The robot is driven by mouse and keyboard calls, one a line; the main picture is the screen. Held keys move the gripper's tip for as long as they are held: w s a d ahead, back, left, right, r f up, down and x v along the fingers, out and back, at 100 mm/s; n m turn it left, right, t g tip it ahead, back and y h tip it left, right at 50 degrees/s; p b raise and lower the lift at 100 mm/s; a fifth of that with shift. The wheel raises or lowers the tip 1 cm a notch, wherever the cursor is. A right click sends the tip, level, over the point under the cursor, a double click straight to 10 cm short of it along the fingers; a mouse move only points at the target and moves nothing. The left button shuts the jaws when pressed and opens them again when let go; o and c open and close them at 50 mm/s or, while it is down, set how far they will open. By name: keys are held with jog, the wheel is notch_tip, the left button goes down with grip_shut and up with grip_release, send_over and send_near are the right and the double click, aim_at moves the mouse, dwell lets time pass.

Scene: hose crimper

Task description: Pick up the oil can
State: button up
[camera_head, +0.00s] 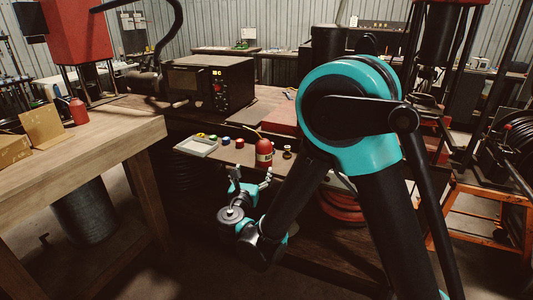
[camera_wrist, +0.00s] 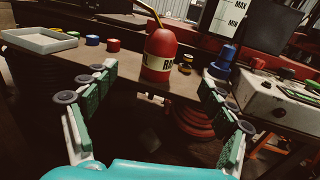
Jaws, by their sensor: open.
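The oil can (camera_head: 264,153) is a red can with a cream label and a thin yellow spout. It stands upright on a brown workbench (camera_head: 235,156). In the wrist view the oil can (camera_wrist: 160,52) is near the middle, beyond my fingers and between them in the picture. My gripper (camera_head: 250,178) is in front of the bench edge, just left of and below the can in the head view. In the wrist view my gripper (camera_wrist: 155,95) has its fingers wide apart with nothing between them. The fingers look clear of the can.
A white tray (camera_wrist: 40,40) and several small colored caps, including a red one (camera_wrist: 113,45), are left of the can. A small brass piece (camera_wrist: 186,62) and a blue item (camera_wrist: 224,62) are to its right. A wooden table (camera_head: 90,145) is at left.

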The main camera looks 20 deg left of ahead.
aim_at(264, 146)
jog(key=w, duration=0.3)
jog(key=w+a, duration=0.1)
jog(key=w, duration=0.7)
jog(key=shift+w+a, duration=0.15)
jog(key=shift+a, duration=0.1)
jog(key=shift+w+a+r, duration=0.1)
jog(key=shift+w+a, duration=0.05)
jog(key=shift+w, duration=0.75)
jog(key=shift+w+a+r, duration=0.1)
jog(key=shift+w+a, duration=0.05)
jog(key=shift+w, duration=0.75)
jog(key=shift+w+a+r, duration=0.1)
jog(key=shift+w+a, duration=0.05)
jog(key=shift+w, duration=0.75)
jog(key=c, duration=1.7)
